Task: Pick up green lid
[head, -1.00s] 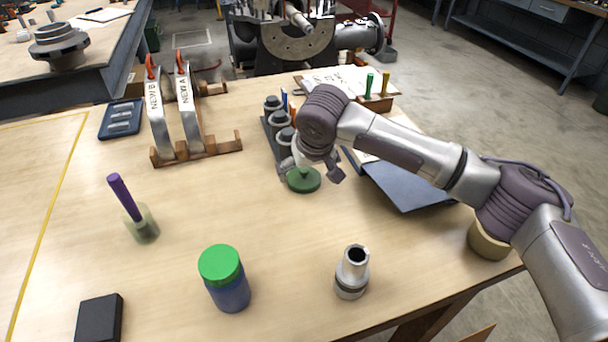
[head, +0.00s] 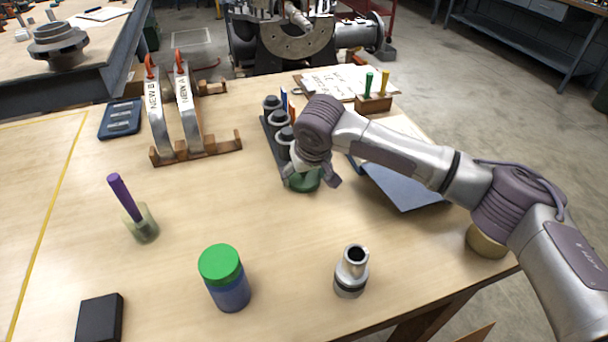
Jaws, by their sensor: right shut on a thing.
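A dark green round lid (head: 304,183) is on the wooden table near the middle of the head view, just in front of a row of dark cylinders. My right gripper (head: 312,176) comes down over it from above and is shut on it. The gripper hides the lid's top and part of its far side. I cannot tell whether the lid is clear of the table. A bright green screw lid (head: 221,264) sits on a blue jar (head: 230,293) at the front, apart from the gripper. My left gripper is not in view.
A dark rack with cylinders (head: 272,106) stands right behind the gripper, and a blue folder (head: 405,186) lies to its right. A metal fitting (head: 351,272), a purple-handled tool in a cup (head: 141,225) and a black box (head: 99,318) stand nearer.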

